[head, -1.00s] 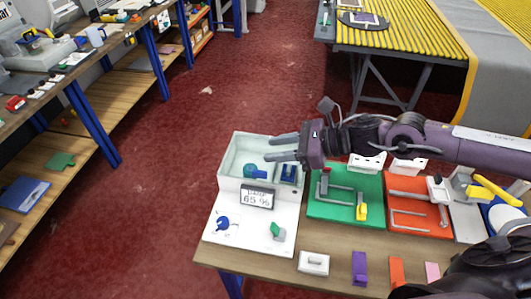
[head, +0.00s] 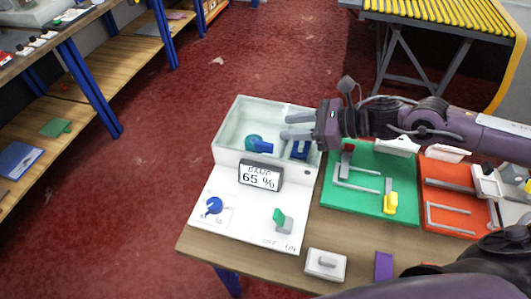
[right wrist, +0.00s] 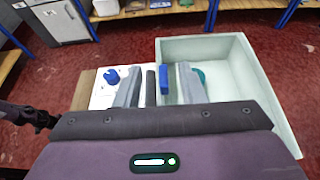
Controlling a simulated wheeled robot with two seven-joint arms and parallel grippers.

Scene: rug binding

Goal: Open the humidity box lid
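The humidity box (head: 228,152) is a pale, see-through-looking box at the back of a white panel. A display (head: 260,176) on its front reads 65 %. A teal round piece with a blue bar (head: 257,144) and a second blue block (head: 300,150) show within its outline. I cannot tell whether a clear lid covers it. My right gripper (head: 297,126) points left over the box's right end, fingers apart. In the right wrist view, the blue block (right wrist: 164,80) appears between the fingers (right wrist: 158,87), not visibly gripped. My left gripper is out of view.
A blue knob (head: 214,205) and green switch (head: 283,219) sit on the white panel (head: 240,225). Green (head: 350,199) and red (head: 445,214) boards with metal bars lie to the right. A white block (head: 326,264) is near the front edge. Red floor lies left.

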